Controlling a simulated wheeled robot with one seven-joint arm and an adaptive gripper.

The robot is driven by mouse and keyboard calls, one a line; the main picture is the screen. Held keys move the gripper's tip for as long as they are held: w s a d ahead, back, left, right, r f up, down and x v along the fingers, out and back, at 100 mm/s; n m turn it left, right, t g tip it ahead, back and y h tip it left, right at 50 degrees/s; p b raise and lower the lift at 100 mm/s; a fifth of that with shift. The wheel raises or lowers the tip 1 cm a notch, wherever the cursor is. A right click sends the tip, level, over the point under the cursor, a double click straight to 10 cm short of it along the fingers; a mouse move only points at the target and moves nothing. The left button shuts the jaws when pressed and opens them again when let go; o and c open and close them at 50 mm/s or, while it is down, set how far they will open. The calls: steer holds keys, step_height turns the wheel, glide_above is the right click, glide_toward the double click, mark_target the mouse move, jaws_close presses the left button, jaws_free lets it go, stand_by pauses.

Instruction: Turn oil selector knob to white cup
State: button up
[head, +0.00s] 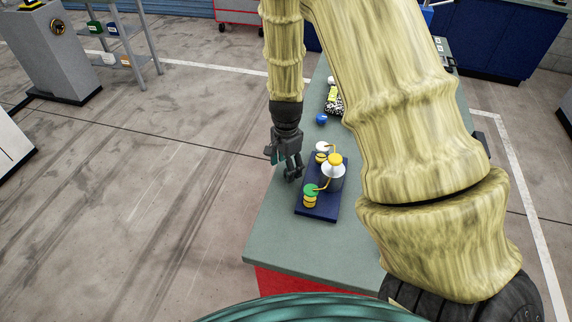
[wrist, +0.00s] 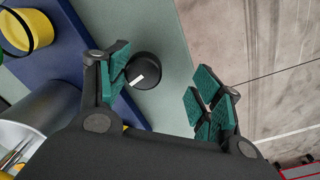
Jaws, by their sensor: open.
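A black round knob (wrist: 145,68) with a white pointer mark shows in the wrist view, beside the blue base. My gripper (wrist: 168,92) is open, with its green-padded fingers spread; the knob lies near the left finger, and contact cannot be told. In the head view my gripper (head: 291,172) points down left of the oil unit, and the knob cannot be made out. The white-topped cup (head: 322,146) is at the back of the blue base (head: 322,208), and the green-topped cup (head: 310,188) is at the front. A metal pot (head: 335,175) with a yellow top stands between them.
The base sits on a grey-green table (head: 285,245) with a bare front part. A blue object (head: 321,118) and a speckled item (head: 335,105) lie farther back. A yellow cup (wrist: 32,32) and metal cylinder (wrist: 45,112) are left in the wrist view. Open floor lies left.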

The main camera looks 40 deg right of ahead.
steer(key=shift+s, duration=1.05)
steer(key=shift+s+d+r, duration=0.2)
steer(key=shift+s, duration=0.3)
steer(key=shift+w+a+f, duration=0.2)
steer(key=shift+w+f, duration=0.05)
steer(key=shift+w, duration=0.35)
steer(key=c, duration=0.6)
steer(key=shift+w, duration=0.15)
steer(key=c, duration=0.4)
steer(key=shift+d, duration=0.1)
steer(key=shift+c, duration=0.2)
